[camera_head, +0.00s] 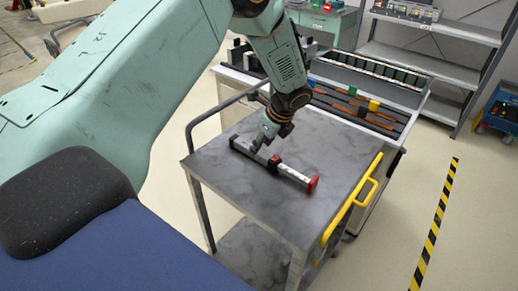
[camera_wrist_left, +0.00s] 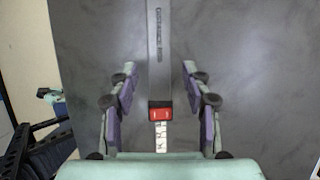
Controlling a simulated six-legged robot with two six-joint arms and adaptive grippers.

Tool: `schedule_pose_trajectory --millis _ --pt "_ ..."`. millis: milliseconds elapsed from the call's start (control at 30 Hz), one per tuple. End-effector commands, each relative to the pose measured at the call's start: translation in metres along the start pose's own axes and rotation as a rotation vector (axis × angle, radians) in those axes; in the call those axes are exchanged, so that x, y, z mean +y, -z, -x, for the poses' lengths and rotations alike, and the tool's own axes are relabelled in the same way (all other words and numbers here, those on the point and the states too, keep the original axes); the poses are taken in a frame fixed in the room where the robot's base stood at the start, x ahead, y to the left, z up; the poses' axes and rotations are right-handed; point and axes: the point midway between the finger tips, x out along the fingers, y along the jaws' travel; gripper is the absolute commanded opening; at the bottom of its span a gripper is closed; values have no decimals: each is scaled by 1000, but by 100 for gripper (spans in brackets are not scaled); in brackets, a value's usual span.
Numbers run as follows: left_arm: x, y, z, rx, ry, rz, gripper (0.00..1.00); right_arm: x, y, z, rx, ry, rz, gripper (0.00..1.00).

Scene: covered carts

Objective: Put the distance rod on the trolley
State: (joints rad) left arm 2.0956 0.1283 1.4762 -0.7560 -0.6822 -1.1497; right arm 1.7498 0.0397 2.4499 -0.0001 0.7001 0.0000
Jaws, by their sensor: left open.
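The distance rod (camera_head: 290,173) lies on the grey top of the trolley (camera_head: 335,150). It has a dark body, a pale marked section and a red end piece. My left gripper (camera_head: 257,147) is over the dark part of the rod, its fingers pointing down. In the left wrist view, the open fingers (camera_wrist_left: 160,70) stand on either side of the rod (camera_wrist_left: 158,40), with visible gaps. A red piece and a pale scale show between them. I cannot tell whether the fingertips touch the trolley top. My right gripper is not in view.
The trolley has a yellow handle (camera_head: 352,208) at its right and a dark rail at its left. A cart with long tools in slots (camera_head: 365,108) stands close behind. Metal shelves (camera_head: 440,75) are farther back. Striped tape (camera_head: 436,220) marks open floor at the right.

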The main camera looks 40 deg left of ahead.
Motion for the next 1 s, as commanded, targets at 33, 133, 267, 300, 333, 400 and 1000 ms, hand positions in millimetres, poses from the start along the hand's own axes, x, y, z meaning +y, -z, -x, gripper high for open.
schedule_pose_trajectory --millis 33,133,267,300,333,400,1000 --pt "-1 -1 14 -2 4 -1 48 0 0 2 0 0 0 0" --pt "-1 -1 35 -2 4 -2 48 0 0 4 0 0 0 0" --pt "-1 -1 60 -2 3 -1 48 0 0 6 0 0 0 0" --pt "0 0 65 -1 2 -1 48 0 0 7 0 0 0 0" --pt "0 -1 70 -2 2 -2 48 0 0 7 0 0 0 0" --pt "0 0 78 -1 1 -1 48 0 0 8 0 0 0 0" --pt "0 0 88 0 -1 -1 48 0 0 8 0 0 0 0"
